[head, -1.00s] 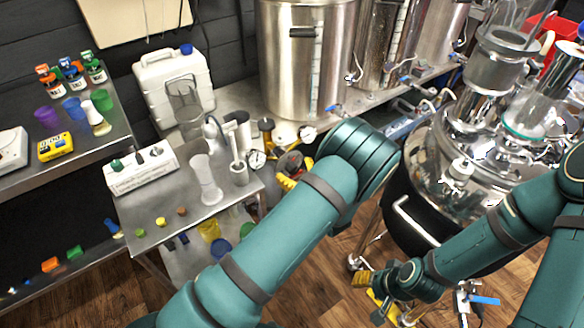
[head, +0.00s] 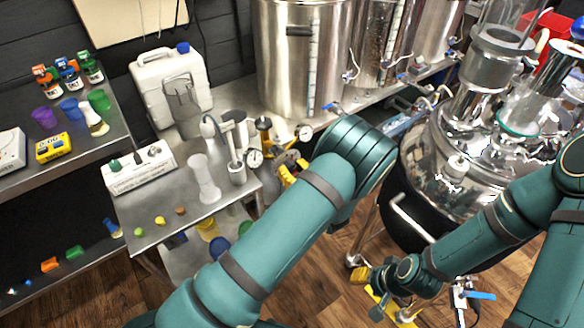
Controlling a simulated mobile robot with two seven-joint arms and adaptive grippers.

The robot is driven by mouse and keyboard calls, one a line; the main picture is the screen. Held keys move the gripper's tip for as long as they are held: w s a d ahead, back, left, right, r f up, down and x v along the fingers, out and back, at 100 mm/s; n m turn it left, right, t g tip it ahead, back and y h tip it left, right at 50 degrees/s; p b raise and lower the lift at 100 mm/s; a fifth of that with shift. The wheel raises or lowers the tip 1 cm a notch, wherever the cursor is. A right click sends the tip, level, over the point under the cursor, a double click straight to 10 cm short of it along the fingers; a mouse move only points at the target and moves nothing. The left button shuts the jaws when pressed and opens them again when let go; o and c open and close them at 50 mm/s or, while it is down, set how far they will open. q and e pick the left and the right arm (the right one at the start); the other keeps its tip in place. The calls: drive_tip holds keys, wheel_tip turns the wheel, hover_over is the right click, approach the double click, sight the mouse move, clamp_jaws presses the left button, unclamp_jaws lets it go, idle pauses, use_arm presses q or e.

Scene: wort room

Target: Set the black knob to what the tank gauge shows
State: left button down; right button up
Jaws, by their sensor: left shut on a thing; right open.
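A white box (head: 118,183) on the metal table carries a green knob (head: 115,164), a black knob (head: 138,158) and another small control. Two round white-faced gauges, one on the left (head: 254,158) and one on the right (head: 304,132), sit by a gas-bottle fitting with a dark-topped part (head: 263,123). Their readings are too small to tell. My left gripper (head: 289,171), with yellow fingers, is between and below the gauges, shut on a part of the fitting that is mostly hidden. My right gripper (head: 367,290) is open and empty, low near the floor, away from both.
A white jug (head: 165,80), a clear pitcher and a pale cylinder (head: 204,178) stand around the table. Large steel tanks (head: 300,60) stand behind, and a steel kettle (head: 460,170) is at right. The left shelf holds bottles and cups. Small coloured caps lie along the table's front.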

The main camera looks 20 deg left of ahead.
use_arm(q)
drive_tip(key=shift+a, duration=0.1)
drive_tip(key=c, duration=0.5)
unclamp_jaws()
drive_tip(key=v, duration=1.2)
drive_tip(key=shift+w, duration=0.1)
